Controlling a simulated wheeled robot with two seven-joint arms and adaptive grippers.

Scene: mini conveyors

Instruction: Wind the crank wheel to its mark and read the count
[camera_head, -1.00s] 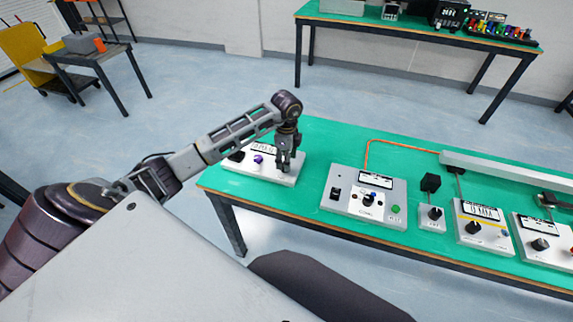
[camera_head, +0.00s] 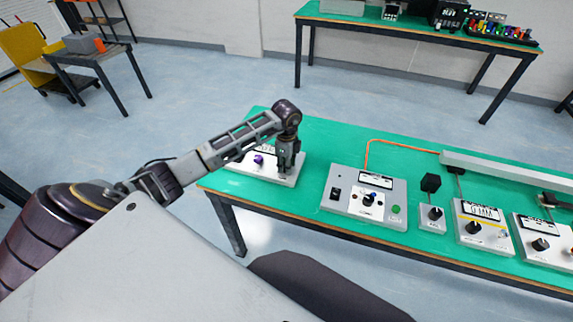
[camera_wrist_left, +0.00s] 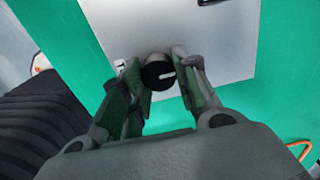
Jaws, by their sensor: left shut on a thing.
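My left gripper (camera_head: 287,168) points down over the white panel box (camera_head: 245,171) at the left end of the green bench. In the left wrist view, it is shut on a black round knob (camera_wrist_left: 158,74) with a white pointer line, one finger on each side. The knob is hidden behind the fingers in the head view. A purple knob (camera_head: 258,159) stands on the same box, left of the gripper. The box's display is partly covered by my arm and its reading is not legible. I cannot tell which part is the crank wheel. My right gripper is not in view.
Right of the gripper stands a grey control box (camera_head: 343,207) with a display and a green button. A small box (camera_head: 431,224) and other knob panels (camera_head: 487,238) follow along the bench. Bare green bench top (camera_head: 315,150) lies behind the gripper.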

